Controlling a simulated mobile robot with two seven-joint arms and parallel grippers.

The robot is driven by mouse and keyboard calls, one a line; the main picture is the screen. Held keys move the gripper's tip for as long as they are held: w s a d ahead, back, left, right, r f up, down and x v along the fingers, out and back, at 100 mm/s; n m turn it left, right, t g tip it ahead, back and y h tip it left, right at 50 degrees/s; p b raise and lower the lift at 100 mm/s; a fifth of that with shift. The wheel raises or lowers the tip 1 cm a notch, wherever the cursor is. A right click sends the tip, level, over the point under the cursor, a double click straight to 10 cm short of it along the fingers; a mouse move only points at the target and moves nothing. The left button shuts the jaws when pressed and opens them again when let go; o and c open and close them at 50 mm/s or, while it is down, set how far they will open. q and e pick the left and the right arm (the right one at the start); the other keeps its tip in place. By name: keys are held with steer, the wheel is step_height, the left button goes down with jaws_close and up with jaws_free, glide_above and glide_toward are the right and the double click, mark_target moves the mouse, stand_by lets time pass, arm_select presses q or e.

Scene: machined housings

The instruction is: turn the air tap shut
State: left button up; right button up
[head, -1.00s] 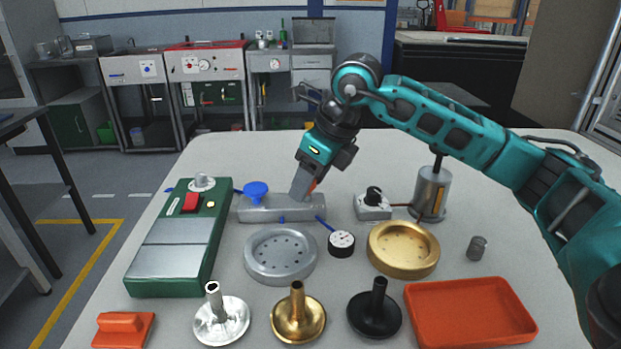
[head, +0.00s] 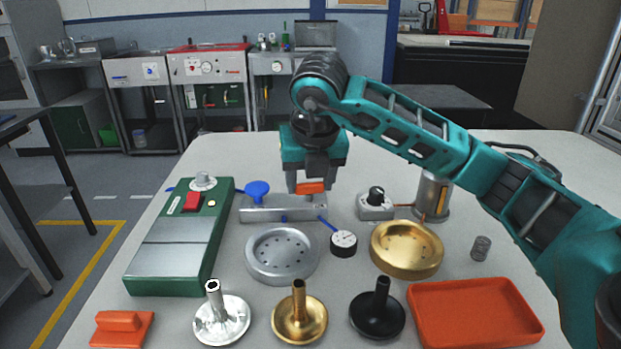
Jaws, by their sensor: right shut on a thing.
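A grey metal air manifold (head: 270,215) lies at the back of the table, with a blue round knob (head: 257,190) at its left end. The air tap's orange-red handle (head: 311,188) shows over the manifold's right part, broad side toward me. My right gripper (head: 309,184) reaches down from above and is shut on this handle. The fingers and the wrist hide part of the handle and the tap's stem. My left gripper is not in view.
A green box (head: 185,230) with a red switch stands left of the manifold. A small gauge (head: 343,242), a box with a black knob (head: 376,203), a silver dish (head: 282,255) and a gold dish (head: 406,248) sit close by. An orange tray (head: 474,312) lies front right.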

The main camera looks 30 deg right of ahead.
steer(key=shift+m, duration=0.6)
steer(key=o, duration=1)
steer(key=shift+o, duration=0.2)
arm_select(q)
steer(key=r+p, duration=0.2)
steer(key=p, duration=0.1)
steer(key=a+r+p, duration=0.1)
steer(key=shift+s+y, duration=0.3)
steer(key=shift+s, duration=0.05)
arm_select(e)
steer(key=v, duration=1.3)
steer(key=shift+w+a, duration=0.25)
